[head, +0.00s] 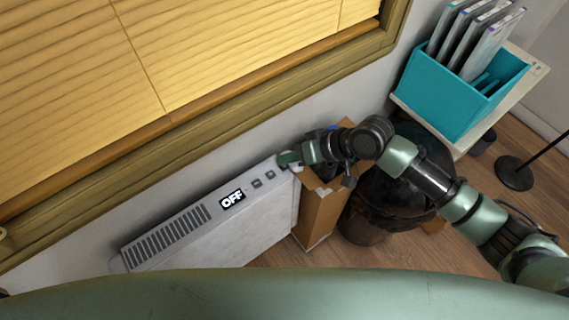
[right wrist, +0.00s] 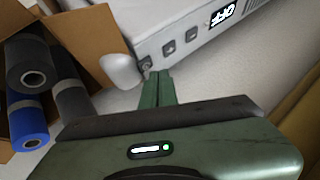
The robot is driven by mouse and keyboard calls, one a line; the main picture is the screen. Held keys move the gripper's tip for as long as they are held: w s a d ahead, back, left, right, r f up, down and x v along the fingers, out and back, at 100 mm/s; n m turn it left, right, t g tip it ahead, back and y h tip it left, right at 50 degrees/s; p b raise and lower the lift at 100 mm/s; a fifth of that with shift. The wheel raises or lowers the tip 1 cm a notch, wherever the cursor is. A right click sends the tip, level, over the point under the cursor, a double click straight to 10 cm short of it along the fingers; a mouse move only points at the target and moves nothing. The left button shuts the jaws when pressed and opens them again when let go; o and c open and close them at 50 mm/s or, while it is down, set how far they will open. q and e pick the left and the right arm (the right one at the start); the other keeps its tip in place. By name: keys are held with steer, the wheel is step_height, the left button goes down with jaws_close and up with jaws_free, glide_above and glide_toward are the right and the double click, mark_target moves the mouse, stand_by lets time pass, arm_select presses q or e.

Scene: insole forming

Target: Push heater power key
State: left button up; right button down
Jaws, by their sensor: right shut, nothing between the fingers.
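The white heater (head: 225,232) stands below the window; its display (head: 232,199) reads OFF. Two dark square keys (head: 264,179) show right of the display. In the right wrist view, several keys run in a row from the display (right wrist: 222,13); the end one (right wrist: 146,63) is nearest the fingertips. I cannot tell which is the power key. My right gripper (head: 286,160) is shut and empty at the heater's right end. In the right wrist view its fingertips (right wrist: 158,76) are close beside the end key; I cannot tell whether they touch it. My left gripper is not in view.
A cardboard box (head: 318,212) with dark and blue rolls (right wrist: 28,120) stands right of the heater. A white rounded knob (right wrist: 121,71) is on the heater's end. A dark bin (head: 368,222) and a teal file holder (head: 447,98) are further right. The window sill (head: 150,150) runs behind.

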mark_target(288, 167)
steer(key=shift+f, duration=0.45)
steer(key=shift+f, duration=0.15)
stand_by(0.3)
steer(key=shift+r+p, duration=0.65)
steer(key=shift+p, duration=0.1)
step_height(288, 167, up, 6)
steer(key=p, duration=0.6)
